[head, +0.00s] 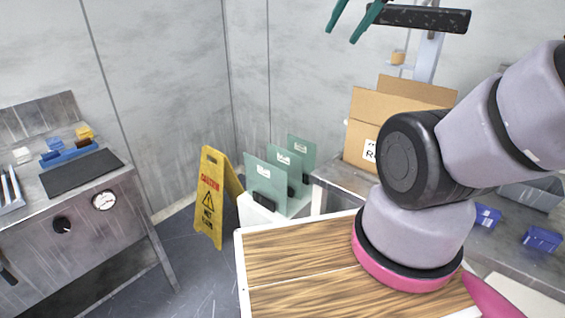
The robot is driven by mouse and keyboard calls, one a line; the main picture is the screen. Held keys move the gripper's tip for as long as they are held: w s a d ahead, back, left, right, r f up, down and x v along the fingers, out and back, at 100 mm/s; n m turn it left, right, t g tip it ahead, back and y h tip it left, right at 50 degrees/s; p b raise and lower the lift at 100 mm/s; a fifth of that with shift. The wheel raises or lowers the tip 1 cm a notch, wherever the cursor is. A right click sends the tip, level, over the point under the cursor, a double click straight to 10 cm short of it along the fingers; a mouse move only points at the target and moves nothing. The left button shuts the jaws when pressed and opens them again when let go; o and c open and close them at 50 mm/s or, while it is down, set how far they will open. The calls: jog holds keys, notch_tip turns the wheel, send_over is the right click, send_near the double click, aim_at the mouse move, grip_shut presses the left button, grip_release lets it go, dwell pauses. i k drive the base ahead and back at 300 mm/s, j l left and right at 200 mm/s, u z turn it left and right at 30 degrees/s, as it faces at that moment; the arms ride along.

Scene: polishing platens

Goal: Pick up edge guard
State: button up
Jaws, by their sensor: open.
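I cannot make out anything in the head view that is clearly the edge guard.
A wood-grain top (300,250) lies in front. Behind it stand green panels (268,180), a yellow caution sign (213,198) and a cardboard box (364,117). Blue packets (542,239) lie right. A metal bench (95,195) with a dark mat (82,172) stands left.

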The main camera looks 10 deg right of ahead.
aim_at(538, 238)
jog(key=k+j+z, duration=0.1)
jog(key=z, duration=2.15)
jog(key=u, duration=2.3)
jog(key=j+z, duration=0.1)
jog(key=z, duration=2.1)
